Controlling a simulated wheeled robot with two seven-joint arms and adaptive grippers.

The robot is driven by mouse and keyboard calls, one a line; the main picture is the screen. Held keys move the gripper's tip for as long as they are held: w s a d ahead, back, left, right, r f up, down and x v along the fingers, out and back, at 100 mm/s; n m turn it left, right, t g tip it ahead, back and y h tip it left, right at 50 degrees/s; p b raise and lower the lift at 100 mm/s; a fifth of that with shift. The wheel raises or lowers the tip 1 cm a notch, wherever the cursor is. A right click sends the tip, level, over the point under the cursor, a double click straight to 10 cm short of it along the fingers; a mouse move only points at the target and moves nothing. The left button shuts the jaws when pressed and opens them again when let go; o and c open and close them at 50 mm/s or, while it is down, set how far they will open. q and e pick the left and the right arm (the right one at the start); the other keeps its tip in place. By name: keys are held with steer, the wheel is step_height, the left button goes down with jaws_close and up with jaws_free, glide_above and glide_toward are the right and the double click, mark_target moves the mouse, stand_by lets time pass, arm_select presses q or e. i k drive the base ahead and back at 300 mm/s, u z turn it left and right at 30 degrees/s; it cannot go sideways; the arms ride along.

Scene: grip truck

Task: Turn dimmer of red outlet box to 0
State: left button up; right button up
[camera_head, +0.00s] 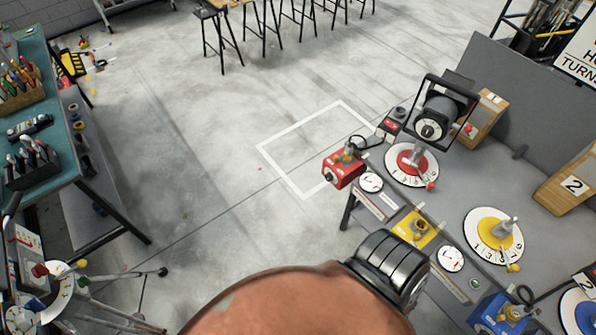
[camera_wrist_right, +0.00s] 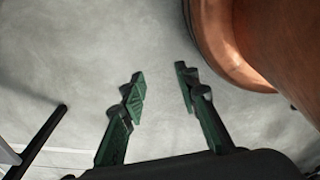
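The red outlet box (camera_head: 342,172) sits at the far left corner of the grey workbench in the head view. A dark round knob shows on its left face; its setting is too small to read. A black cable loops from its top. A red round dial (camera_head: 411,160) with a pointer lies to its right. My right gripper (camera_wrist_right: 160,85) is open and empty over bare floor in the right wrist view; its fingers do not show in the head view. The red box is not in the right wrist view. My left gripper is in neither view.
A black lamp (camera_head: 442,116) stands behind the red dial. A yellow outlet box (camera_head: 414,229), yellow dial (camera_head: 481,236) and blue outlet box (camera_head: 496,316) are nearer on the bench. A green tool table (camera_head: 54,138) stands left. Floor (camera_head: 215,185) between is clear.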

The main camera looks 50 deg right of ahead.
mark_target(329, 177)
steer(key=z, duration=0.1)
steer(key=i, duration=0.65)
steer(key=z, duration=0.95)
steer(key=i, duration=0.55)
steer(key=z, duration=0.65)
